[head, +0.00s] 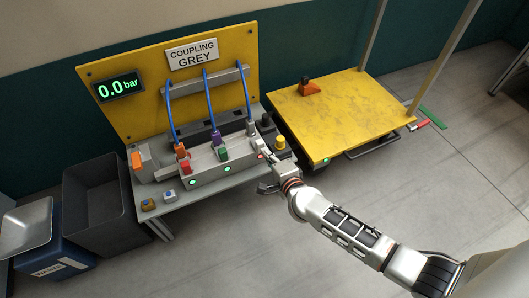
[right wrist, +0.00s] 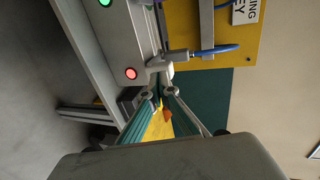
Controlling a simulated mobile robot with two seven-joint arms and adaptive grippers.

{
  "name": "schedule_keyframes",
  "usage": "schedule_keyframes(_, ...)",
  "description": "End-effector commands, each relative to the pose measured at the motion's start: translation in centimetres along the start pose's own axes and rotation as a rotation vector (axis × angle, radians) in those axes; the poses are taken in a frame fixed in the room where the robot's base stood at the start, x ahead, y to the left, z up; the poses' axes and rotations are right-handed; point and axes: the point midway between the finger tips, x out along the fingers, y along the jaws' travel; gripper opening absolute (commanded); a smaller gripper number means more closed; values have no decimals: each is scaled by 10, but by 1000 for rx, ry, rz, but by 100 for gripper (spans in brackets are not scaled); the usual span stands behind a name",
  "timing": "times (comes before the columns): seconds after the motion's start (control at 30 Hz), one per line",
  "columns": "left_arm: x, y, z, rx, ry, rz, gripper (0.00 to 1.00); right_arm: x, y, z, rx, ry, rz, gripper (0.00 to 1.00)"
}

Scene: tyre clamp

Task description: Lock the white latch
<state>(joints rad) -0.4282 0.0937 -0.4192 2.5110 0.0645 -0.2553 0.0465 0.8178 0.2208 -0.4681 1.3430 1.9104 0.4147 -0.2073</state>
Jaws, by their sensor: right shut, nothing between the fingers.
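The white latch (head: 259,143) is at the right end of the grey coupling block (head: 208,166). It also shows in the right wrist view (right wrist: 158,65), beside the grey coupling (right wrist: 178,55) with its blue hose. A red light (right wrist: 131,73) glows on the block near it. My right gripper (head: 266,162) is shut and empty, close to the block's right end. In the right wrist view its fingertips (right wrist: 160,93) are just below the latch; I cannot tell whether they touch it. My left gripper is not in view.
A red latch (head: 185,167) and a green latch (head: 222,154) stand on the block, with green lights below. The yellow panel (head: 130,65) reads 0.0 bar. A yellow-topped cart (head: 335,110) stands to the right; dark bins (head: 97,205) stand left. Yellow and black knobs (head: 279,142) are near the gripper.

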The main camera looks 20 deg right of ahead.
Motion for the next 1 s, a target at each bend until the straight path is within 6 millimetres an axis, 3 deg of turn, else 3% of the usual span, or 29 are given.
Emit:
schedule_keyframes(0.5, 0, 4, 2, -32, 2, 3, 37, 8, -3, 0, 0, 0, 0, 0)
schedule_keyframes(0.8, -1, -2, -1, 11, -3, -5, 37, 32, -12, 0, 0, 0, -2, 0)
schedule_keyframes(1.0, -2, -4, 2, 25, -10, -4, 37, 33, -12, 0, 0, -1, -1, 0)
